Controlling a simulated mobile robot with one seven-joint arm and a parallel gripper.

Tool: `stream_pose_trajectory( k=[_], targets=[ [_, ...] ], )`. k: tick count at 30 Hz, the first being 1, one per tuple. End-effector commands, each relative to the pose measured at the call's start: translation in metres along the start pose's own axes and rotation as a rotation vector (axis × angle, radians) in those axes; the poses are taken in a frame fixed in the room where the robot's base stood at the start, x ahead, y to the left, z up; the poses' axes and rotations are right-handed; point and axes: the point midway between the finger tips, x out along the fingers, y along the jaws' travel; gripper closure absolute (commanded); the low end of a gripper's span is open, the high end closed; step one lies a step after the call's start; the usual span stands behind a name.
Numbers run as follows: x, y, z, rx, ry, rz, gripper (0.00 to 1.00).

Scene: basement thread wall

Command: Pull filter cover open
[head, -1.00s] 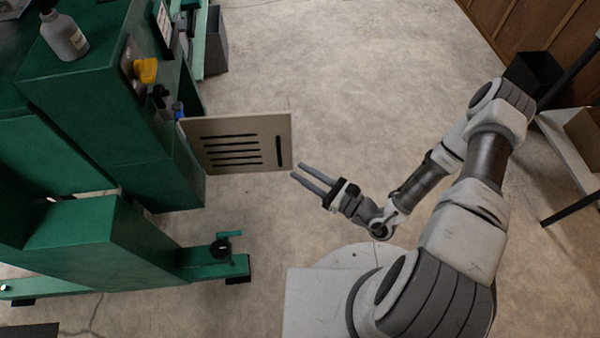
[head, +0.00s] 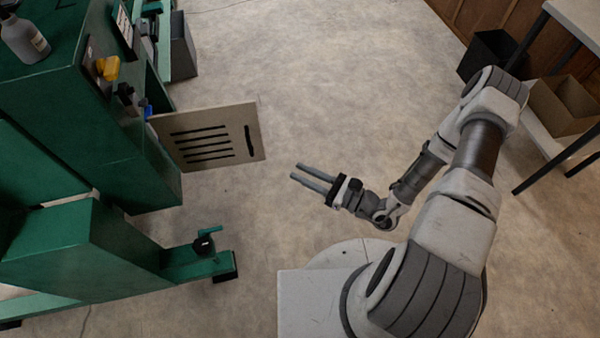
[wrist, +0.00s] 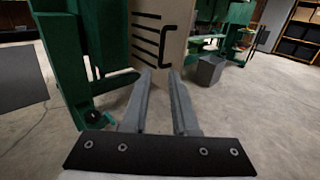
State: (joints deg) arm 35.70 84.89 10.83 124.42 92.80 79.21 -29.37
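The filter cover (head: 222,130) is a beige panel with several dark slots and a dark vertical handle (head: 248,141) near its free edge. It stands swung out from the green machine (head: 130,160), hinged at its left side. In the wrist view the cover (wrist: 172,30) is ahead of the fingers, with its handle (wrist: 163,42) showing. My gripper (head: 296,171) is right of the cover, apart from it. Its two fingers are parallel with a gap between them, open and empty.
Yellow (head: 108,68) and blue (head: 148,109) parts sit on the machine above the cover. A grey bottle (head: 24,40) stands on top. A machine foot with a green lever (head: 208,236) juts out below. A table with a box (head: 563,105) is at right. The floor between is clear.

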Motion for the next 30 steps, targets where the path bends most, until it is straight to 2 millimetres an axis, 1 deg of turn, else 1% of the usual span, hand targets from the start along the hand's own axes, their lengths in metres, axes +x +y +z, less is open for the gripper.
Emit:
stream_pose_trajectory(
  k=[6, 25, 28, 30],
  targets=[
    [-0.003, -0.002, 0.0, 0.0, 0.0, 0.003, 0.73],
    [-0.003, -0.002, 0.001, -0.002, 0.0, 0.006, 0.73],
    [-0.002, -0.003, 0.008, -0.025, 0.001, 0.032, 0.73],
    [-0.002, -0.004, 0.018, -0.059, 0.001, 0.076, 0.73]
  ],
)
